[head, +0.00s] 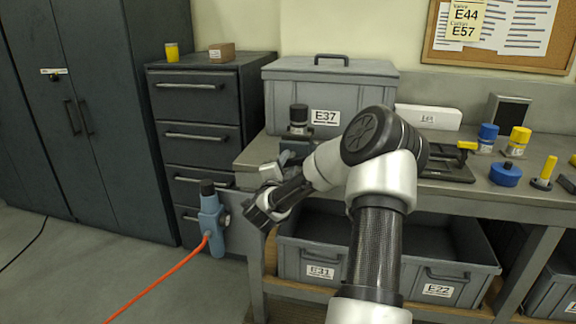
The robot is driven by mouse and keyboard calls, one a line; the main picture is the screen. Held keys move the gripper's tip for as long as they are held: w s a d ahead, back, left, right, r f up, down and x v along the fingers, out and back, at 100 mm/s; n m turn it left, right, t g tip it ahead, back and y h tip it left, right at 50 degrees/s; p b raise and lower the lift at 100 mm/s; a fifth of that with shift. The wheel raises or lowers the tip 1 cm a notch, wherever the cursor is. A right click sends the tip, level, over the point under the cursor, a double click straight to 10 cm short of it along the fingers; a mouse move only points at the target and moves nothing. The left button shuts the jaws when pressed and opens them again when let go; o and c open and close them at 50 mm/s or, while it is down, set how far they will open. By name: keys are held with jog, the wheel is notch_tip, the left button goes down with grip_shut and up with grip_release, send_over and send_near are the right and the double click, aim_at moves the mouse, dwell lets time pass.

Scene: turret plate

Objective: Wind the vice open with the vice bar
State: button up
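My gripper (260,214) is at the left front corner of the workbench, pointing down and left. Its fingers are small and dark, and I cannot tell whether they are open or shut or hold anything. I cannot make out the vice bar for certain. A blue-grey fitting with a black top (212,222) and an orange cable stands left of my gripper, apart from it.
A grey lidded box E37 (323,91) stands at the back of the workbench (480,190). A black-topped cylinder (298,118) is in front of it. Blue and yellow pieces (505,174) lie at right. Grey bins (388,256) sit below. The orange cable (160,278) crosses open floor.

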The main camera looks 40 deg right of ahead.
jog(key=shift+w+d, duration=0.15)
grip_shut()
jog(key=shift+n, duration=0.3)
